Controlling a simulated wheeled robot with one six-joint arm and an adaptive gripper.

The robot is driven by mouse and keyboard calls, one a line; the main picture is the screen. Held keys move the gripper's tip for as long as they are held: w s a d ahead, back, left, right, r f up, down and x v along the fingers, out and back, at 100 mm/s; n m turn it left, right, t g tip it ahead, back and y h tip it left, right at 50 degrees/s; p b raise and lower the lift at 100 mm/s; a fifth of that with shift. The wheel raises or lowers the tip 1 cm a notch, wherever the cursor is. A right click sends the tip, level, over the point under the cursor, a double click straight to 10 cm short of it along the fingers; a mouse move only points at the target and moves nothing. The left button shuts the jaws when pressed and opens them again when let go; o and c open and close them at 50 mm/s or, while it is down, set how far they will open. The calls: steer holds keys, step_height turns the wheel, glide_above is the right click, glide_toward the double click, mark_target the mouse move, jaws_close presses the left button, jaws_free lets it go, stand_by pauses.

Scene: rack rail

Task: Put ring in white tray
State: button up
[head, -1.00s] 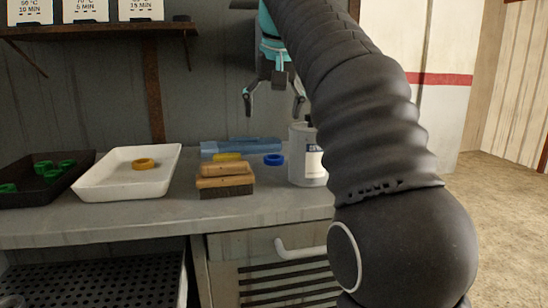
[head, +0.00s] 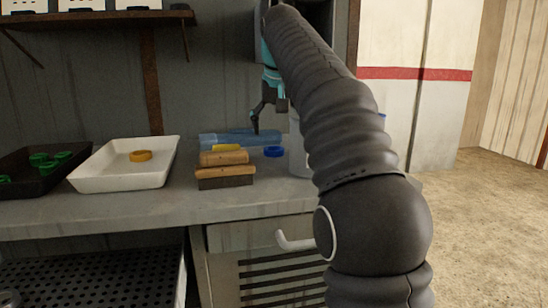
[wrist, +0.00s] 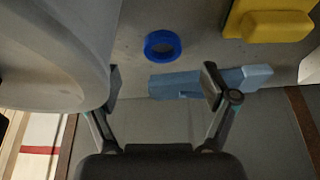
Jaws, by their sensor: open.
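A blue ring (head: 273,151) lies flat on the grey workbench, right of the wooden brush; it also shows in the wrist view (wrist: 163,45), ahead of the fingers and apart from them. An orange ring (head: 140,156) lies inside the white tray (head: 122,180) at the left of the bench. My gripper (wrist: 160,85) is open and empty, above the back of the bench near the blue ring. In the head view my arm hides part of it.
A wooden brush (head: 225,178) stands between tray and blue ring. A light blue object (head: 225,139) and a yellow block (wrist: 274,20) lie behind. A container (wrist: 50,60) is close beside my gripper. A dark tray (head: 40,180) with several green rings is far left.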

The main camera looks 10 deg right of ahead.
steer(key=shift+w+b+x, duration=0.15)
steer(key=shift+b+x, duration=0.3)
steer(key=shift+x, duration=1.05)
steer(key=shift+w+b+x, duration=0.15)
steer(key=shift+b+x, duration=0.25)
steer(key=shift+x, duration=1.1)
steer(key=shift+a+r, duration=0.15)
steer(key=shift+r, duration=0.15)
steer(key=c, duration=1.4)
